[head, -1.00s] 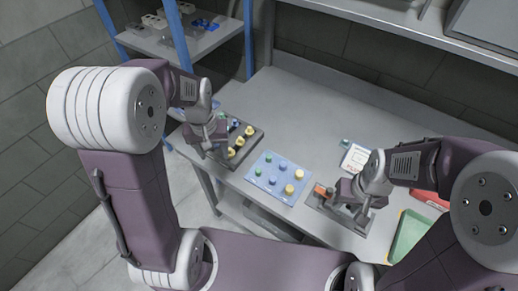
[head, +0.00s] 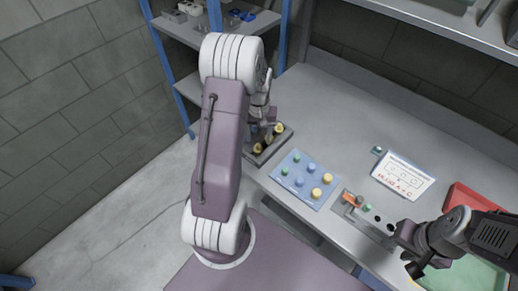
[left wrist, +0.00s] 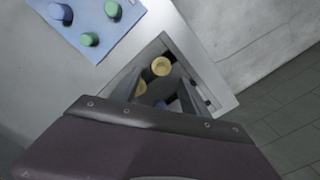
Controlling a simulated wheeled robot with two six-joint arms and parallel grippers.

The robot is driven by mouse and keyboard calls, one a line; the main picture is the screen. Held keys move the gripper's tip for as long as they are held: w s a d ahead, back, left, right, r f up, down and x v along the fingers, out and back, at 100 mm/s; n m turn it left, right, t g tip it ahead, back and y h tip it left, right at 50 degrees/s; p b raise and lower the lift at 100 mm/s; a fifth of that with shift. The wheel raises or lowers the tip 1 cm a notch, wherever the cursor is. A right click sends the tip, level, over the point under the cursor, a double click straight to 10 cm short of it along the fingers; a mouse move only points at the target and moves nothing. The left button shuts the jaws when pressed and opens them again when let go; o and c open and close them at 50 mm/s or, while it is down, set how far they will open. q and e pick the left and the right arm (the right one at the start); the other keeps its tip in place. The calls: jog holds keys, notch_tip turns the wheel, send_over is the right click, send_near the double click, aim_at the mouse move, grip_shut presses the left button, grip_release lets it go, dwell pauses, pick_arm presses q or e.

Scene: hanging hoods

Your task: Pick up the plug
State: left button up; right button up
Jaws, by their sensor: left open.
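A dark grey tray (head: 272,150) at the left end of the bench holds yellow plugs, mostly hidden by my left arm in the head view. My left gripper (left wrist: 160,92) is open above this tray. In the left wrist view a yellow plug (left wrist: 161,66) shows between and just beyond its fingers, with a second yellow one partly hidden beside it. Whether the fingers touch either is not clear. My right gripper (head: 408,260) is at the lower right, past the grey block; its fingers are too small to judge.
A blue mat (head: 293,191) holds several green, blue and yellow plugs. A grey block (head: 380,235) carries orange and green pieces. A sign reading "PLUG A + C" (head: 404,176) lies behind it. A red tray (head: 462,200) and a green tray (head: 480,275) are at right. The back bench is clear.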

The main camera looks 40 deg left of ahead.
aim_at(258, 144)
pick_arm(q)
jog(key=f, duration=0.5)
jog(key=shift+s+p, duration=0.2)
jog(key=shift+p, duration=0.2)
jog(key=shift+w+a+f, duration=0.1)
jog(key=shift+f, duration=0.2)
grip_shut()
